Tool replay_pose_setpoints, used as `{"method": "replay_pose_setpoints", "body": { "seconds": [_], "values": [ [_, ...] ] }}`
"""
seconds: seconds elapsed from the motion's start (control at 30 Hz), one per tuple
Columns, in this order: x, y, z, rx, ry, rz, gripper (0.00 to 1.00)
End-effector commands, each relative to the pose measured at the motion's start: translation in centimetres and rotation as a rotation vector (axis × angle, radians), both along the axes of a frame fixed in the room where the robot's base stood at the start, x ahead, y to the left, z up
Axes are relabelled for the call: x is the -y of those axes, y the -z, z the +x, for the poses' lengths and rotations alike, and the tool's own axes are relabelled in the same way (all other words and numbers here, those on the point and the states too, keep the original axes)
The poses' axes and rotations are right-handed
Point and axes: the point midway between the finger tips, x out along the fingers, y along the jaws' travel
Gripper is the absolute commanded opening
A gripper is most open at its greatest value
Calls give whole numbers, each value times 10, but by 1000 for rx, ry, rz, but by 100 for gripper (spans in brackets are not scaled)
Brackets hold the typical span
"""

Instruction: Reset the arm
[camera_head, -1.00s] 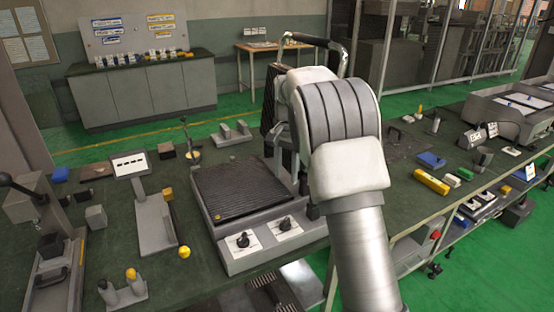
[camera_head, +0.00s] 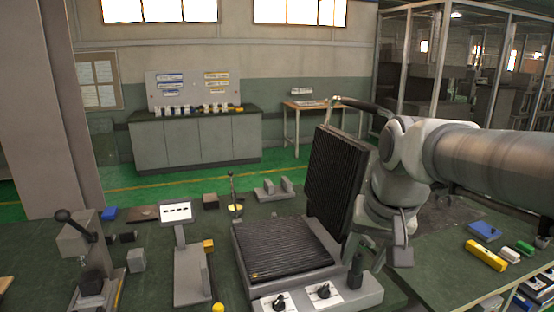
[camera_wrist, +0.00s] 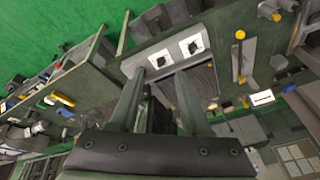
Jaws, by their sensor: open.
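My gripper (camera_wrist: 158,88) shows in the wrist view with two dark fingers apart and nothing between them. In the head view my arm reaches in from the right, its wrist beside the heating device's right side; the fingertips are hard to make out there. The device is a grill-like heater with a ribbed lower plate (camera_head: 285,248) and a ribbed lid (camera_head: 336,180) standing raised. Two dark knobs (camera_head: 280,302) (camera_head: 323,291) sit on white panels at its front. The wrist view shows these panels (camera_wrist: 175,52) beyond the fingers. I cannot tell whether my gripper touches the device.
A stand with a small display (camera_head: 176,212) and a lever press (camera_head: 80,245) stand to the left. A yellow block (camera_head: 486,255) and a blue block (camera_head: 484,231) lie on the right of the bench. A grey cabinet (camera_head: 195,142) stands behind, across green floor.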

Motion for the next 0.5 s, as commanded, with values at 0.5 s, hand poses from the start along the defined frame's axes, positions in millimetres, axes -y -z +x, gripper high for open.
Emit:
{"method": "replay_pose_setpoints", "body": {
  "seconds": [0.5],
  "values": [
    [-2,36,-111,157,-210,-133,48]
  ]
}}
